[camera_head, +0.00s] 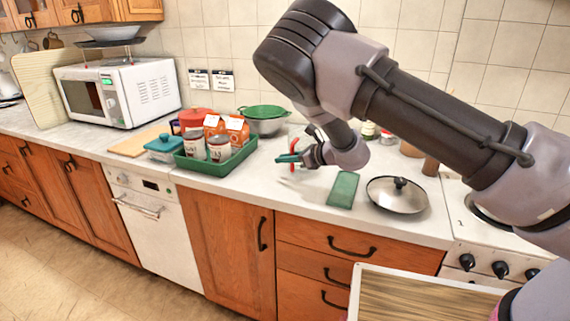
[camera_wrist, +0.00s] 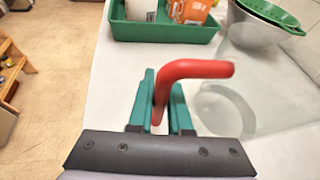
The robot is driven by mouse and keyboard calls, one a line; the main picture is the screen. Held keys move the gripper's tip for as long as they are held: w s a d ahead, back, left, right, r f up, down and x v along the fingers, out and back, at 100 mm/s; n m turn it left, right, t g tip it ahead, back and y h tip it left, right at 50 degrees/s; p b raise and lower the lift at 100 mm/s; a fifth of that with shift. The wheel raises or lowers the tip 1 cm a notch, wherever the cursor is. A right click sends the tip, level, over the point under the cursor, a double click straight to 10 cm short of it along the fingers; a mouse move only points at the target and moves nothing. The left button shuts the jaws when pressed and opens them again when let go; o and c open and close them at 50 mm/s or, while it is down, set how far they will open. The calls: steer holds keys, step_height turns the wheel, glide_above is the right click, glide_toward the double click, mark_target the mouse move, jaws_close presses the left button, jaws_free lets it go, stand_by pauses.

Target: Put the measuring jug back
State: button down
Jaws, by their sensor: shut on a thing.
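The measuring jug is clear, with a red handle (camera_head: 293,166) that shows best in the wrist view (camera_wrist: 190,70). My gripper (camera_head: 287,158) has teal fingers, and in the wrist view (camera_wrist: 163,95) they are shut on the red handle from both sides. The clear body (camera_wrist: 222,108) lies to the right of the handle in the wrist view and is faint against the pale counter. I cannot tell whether its base touches the counter.
A green tray (camera_head: 217,172) with cans and cartons stands left of my gripper. A green colander (camera_head: 263,112) sits on a bowl behind. A green mat (camera_head: 343,190) and a glass lid (camera_head: 397,195) lie to the right. Bare counter (camera_head: 262,190) shows in front.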

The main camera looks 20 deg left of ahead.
steer(key=shift+f, duration=0.8)
steer(key=c, duration=0.8)
jaws_free()
steer(key=shift+f, duration=0.15)
steer(key=shift+c, duration=0.2)
steer(key=shift+d+r, duration=0.3)
steer(key=shift+d, duration=0.05)
steer(key=v, duration=1.1)
steer(key=shift+s, duration=0.2)
